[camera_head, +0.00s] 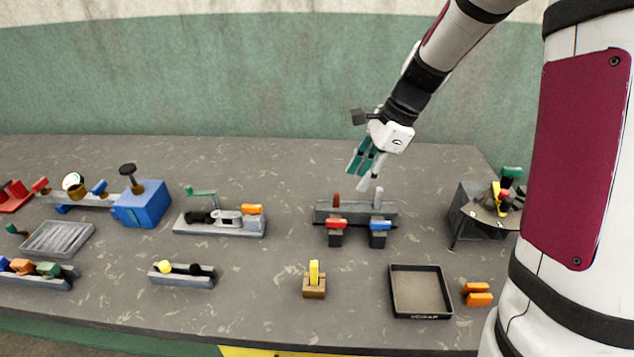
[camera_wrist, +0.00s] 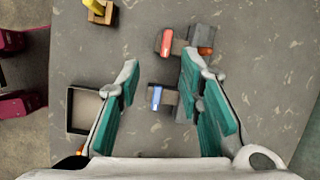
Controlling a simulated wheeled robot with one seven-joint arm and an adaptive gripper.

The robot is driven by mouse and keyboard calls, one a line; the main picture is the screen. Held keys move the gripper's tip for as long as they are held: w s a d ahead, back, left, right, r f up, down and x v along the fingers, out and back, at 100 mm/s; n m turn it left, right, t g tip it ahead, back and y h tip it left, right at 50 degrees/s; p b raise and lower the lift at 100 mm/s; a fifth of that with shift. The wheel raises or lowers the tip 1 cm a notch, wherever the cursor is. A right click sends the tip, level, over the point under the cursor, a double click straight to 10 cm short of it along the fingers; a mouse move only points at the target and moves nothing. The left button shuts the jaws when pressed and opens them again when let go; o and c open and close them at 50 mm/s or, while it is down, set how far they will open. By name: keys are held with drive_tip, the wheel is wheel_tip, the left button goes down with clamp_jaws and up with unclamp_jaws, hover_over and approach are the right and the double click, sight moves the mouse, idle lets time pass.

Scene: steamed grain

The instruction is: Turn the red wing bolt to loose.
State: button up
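The red wing bolt (camera_head: 337,223) shows as a red bar on a dark block at the front of a grey fixture (camera_head: 324,211). It also shows in the wrist view (camera_wrist: 166,43), just beyond the fingertips. A blue wing bolt (camera_head: 380,225) sits on a like block to its right, and it shows in the wrist view (camera_wrist: 156,97) between the fingers. My gripper (camera_head: 357,178) is open and empty, with teal fingers, above and behind the fixture, apart from both bolts. It also fills the lower wrist view (camera_wrist: 160,72).
A reddish-brown pin (camera_head: 336,199) and a grey pin (camera_head: 377,197) stand up from the fixture. A grey clamp device (camera_head: 190,228) is left; bare table lies between.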

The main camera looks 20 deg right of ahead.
sight(337, 220)
drive_tip(key=w+a+f, duration=0.1)
drive_tip(key=f, duration=0.4)
drive_tip(key=w+a+f+m+p, duration=0.1)
drive_tip(key=f, duration=0.4)
drive_tip(key=w+a+f+m, duration=0.1)
drive_tip(key=f, duration=0.4)
drive_tip(key=shift+a+f, duration=0.1)
drive_tip(key=shift+a, duration=0.2)
clamp_jaws()
